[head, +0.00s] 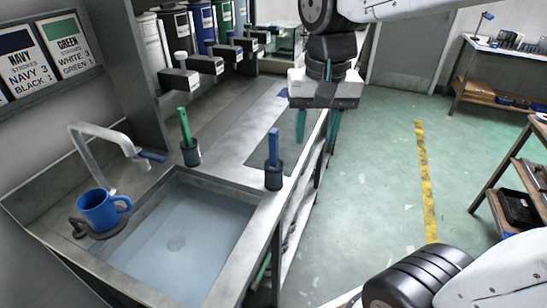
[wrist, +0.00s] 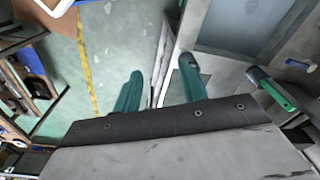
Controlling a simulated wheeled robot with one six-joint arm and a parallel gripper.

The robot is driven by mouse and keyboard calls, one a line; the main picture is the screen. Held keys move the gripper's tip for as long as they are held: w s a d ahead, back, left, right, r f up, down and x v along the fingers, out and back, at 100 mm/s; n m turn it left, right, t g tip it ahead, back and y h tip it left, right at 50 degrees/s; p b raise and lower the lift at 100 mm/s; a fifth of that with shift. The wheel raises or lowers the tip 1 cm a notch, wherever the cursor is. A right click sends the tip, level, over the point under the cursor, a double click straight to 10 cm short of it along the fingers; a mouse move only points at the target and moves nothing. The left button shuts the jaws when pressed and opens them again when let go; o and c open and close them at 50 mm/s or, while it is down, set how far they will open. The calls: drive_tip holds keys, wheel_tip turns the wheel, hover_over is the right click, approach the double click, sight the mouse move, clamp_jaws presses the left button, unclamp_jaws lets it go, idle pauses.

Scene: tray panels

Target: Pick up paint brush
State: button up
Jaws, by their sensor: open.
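A paint brush with a blue handle (head: 274,146) stands upright in a small black cup (head: 274,178) on the counter ledge right of the sink. A second brush with a green handle (head: 185,127) stands in another black cup (head: 191,156) behind the sink; this green brush also shows at the right of the wrist view (wrist: 280,96). My gripper (head: 318,138) hangs fingers down, open and empty, to the right of and beyond the blue brush, apart from it. In the wrist view its teal fingers (wrist: 157,66) are spread; I cannot make out the blue brush there.
The sink basin (head: 178,245) has a faucet (head: 108,145) and a blue mug (head: 103,210) at its left. Paint cans with dispensers (head: 205,64) line the back. Green floor (head: 385,190) with a yellow stripe (head: 426,180) is clear to the right.

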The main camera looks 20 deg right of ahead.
sight(274, 130)
drive_tip(key=w+f+m, duration=0.1)
drive_tip(key=w, duration=0.3)
drive_tip(key=w+a+f+m, duration=0.1)
drive_tip(key=w+m, duration=0.1)
drive_tip(key=w, duration=0.3)
drive_tip(key=w+a+f+m, duration=0.1)
drive_tip(key=w, duration=0.3)
drive_tip(key=shift+w+a+m+g, duration=0.2)
drive_tip(key=shift+w+m+g, duration=0.15)
drive_tip(key=shift+m+g, duration=0.05)
drive_tip(key=shift+w+f, duration=0.2)
drive_tip(key=shift+f, duration=0.4)
wheel_tip(274, 130, down, 7)
drive_tip(key=shift+d+r, duration=0.1)
clamp_jaws()
